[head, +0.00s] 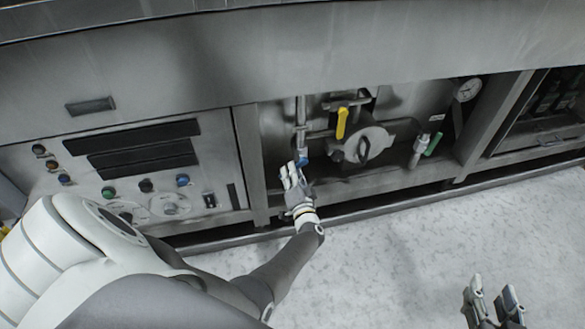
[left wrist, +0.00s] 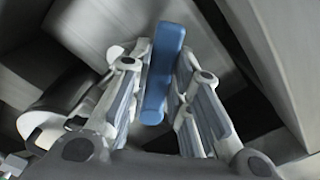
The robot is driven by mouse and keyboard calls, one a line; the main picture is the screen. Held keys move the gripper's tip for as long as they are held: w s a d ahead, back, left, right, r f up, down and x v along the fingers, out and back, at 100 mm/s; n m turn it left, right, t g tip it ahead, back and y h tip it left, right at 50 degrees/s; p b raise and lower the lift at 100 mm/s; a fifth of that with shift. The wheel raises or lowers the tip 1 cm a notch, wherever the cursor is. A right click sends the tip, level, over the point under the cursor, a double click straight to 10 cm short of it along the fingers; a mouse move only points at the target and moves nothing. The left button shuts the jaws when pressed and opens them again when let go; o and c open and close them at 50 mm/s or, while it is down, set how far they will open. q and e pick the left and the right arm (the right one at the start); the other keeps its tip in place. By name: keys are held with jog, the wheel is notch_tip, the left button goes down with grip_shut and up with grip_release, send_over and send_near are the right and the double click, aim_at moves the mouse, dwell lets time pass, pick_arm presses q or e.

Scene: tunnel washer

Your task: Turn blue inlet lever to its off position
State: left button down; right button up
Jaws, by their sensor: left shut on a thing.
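The blue inlet lever (head: 302,157) sits at the foot of a vertical pipe in the open bay of the washer. In the left wrist view the blue lever (left wrist: 161,75) is a long rounded bar between the finger pads. My left gripper (head: 293,174) is shut on the blue lever, and its fingers partly hide it in the head view. The left wrist view shows the fingers (left wrist: 160,90) on both sides of the lever. My right gripper (head: 494,298) is at the lower right over the floor, its fingers apart with nothing between them.
A yellow lever (head: 342,122) and a round hatch (head: 366,146) are right of the blue lever. A green lever (head: 433,144) and a gauge (head: 467,90) are further right. A control panel (head: 130,170) with several buttons is at left. The speckled floor (head: 420,230) is clear.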

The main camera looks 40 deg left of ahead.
pick_arm(q)
jog(key=shift+s+a+r+m+p, duration=0.1)
jog(key=shift+r+m+p, duration=0.4)
jog(key=shift+m+p, duration=0.65)
jog(key=shift+s+a+r+m+p, duration=0.1)
jog(key=shift+r+m+p, duration=0.45)
jog(key=shift+m+p, duration=0.55)
jog(key=shift+s+a+r+m+p, duration=0.1)
jog(key=shift+r+m+p, duration=0.6)
jog(key=shift+m, duration=0.75)
pick_arm(e)
jog(key=s+d+f+g+h, duration=0.1)
jog(key=s+d+f+g, duration=0.1)
jog(key=s+f+g, duration=0.3)
jog(key=s+d+f+g+h, duration=0.1)
jog(key=s+d+f+g, duration=0.2)
jog(key=s, duration=0.6)
jog(key=shift+f+m+g+h, duration=0.3)
jog(key=shift+f+g, duration=0.7)
jog(key=shift+f, duration=0.3)
pick_arm(q)
jog(key=shift+f, duration=0.2)
jog(key=c, duration=1.3)
grip_release()
pick_arm(e)
jog(key=shift+w, duration=0.1)
pick_arm(q)
jog(key=shift+f, duration=0.1)
